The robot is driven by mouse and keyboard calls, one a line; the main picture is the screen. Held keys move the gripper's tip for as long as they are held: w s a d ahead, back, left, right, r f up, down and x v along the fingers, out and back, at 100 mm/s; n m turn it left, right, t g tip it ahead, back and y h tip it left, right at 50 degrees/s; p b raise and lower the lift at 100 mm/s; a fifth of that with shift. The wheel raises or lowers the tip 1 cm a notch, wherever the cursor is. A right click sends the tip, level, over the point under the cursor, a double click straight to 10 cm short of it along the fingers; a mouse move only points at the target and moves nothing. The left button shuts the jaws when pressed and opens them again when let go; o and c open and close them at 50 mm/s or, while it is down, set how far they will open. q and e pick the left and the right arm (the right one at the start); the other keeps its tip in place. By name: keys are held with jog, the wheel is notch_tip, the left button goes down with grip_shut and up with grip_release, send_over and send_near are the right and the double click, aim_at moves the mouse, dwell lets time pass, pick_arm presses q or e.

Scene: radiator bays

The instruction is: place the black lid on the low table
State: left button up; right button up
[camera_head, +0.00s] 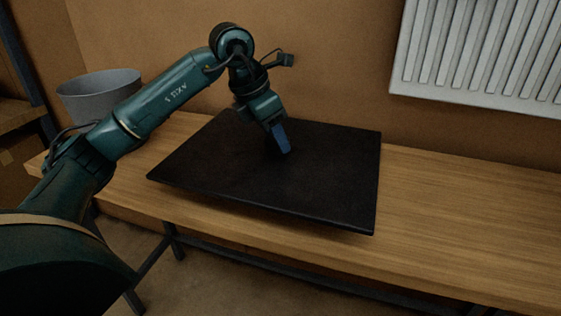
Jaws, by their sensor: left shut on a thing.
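The black lid (320,180) is a large flat dark panel in the middle of the head view. It is over the wooden low table (450,210), with its front edge reaching to or past the table's front edge. I cannot tell whether it rests on the table or is held just above it. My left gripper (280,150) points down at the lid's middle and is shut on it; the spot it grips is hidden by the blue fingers. My right gripper is not in view.
A white radiator (485,55) hangs on the brown wall behind the table at the right. A grey bucket (100,95) stands at the back left. A shelf (20,120) is at the far left. The table's right part is clear.

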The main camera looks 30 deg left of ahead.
aim_at(275, 154)
pick_arm(q)
jog(key=shift+f+b, duration=0.5)
jog(key=shift+f, duration=1.75)
jog(key=shift+f, duration=0.15)
jog(key=o, duration=1.3)
jog(key=p+v, duration=0.2)
jog(key=v, duration=1)
